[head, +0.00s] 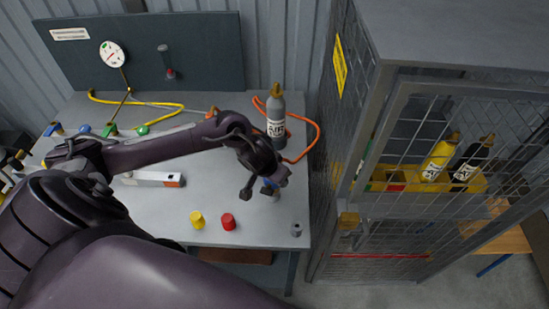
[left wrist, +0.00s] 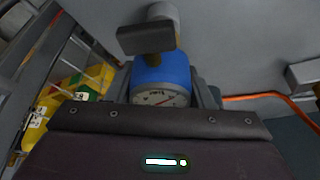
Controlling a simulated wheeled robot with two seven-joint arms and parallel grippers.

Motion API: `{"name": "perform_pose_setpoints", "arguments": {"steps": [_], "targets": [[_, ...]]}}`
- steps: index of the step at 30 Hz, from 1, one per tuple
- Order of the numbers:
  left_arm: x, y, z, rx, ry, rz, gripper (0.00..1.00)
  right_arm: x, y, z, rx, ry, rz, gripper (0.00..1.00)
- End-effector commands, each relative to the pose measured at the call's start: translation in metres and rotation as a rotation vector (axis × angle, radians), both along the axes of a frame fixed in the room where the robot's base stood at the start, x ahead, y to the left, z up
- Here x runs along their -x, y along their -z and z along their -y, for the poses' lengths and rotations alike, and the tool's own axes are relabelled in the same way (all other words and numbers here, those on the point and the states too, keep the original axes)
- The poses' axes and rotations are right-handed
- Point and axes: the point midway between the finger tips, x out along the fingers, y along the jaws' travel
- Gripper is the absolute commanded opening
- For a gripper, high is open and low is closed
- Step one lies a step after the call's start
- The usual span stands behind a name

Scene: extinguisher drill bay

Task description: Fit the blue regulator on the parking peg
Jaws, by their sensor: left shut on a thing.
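The blue regulator (head: 269,186) is at my left gripper (head: 262,191), over the right front part of the grey bench. In the left wrist view the blue regulator (left wrist: 163,74) shows its round white gauge, with a dark finger block (left wrist: 147,38) across its top. My left gripper is shut on it; the arm hides most of it in the head view. A small grey upright piece (head: 296,229) stands at the bench's front right corner; it may be the parking peg, but I cannot tell for sure. My right gripper is not in view.
A grey AIR bottle (head: 276,118) stands behind the gripper, beside an orange hose (head: 317,134). A yellow cap (head: 197,220) and a red cap (head: 228,221) sit in front. A mesh cage (head: 345,150) rises close to the bench's right edge. A white box (head: 150,179) lies left.

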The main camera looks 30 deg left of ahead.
Motion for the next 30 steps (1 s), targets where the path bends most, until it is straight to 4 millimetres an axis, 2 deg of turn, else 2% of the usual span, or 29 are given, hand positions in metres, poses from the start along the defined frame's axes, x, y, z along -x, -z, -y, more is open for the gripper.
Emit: {"name": "perform_pose_setpoints", "arguments": {"steps": [30], "targets": [[0.000,0.013,0.000,0.002,-0.001,0.001,0.24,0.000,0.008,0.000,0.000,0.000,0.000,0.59]]}}
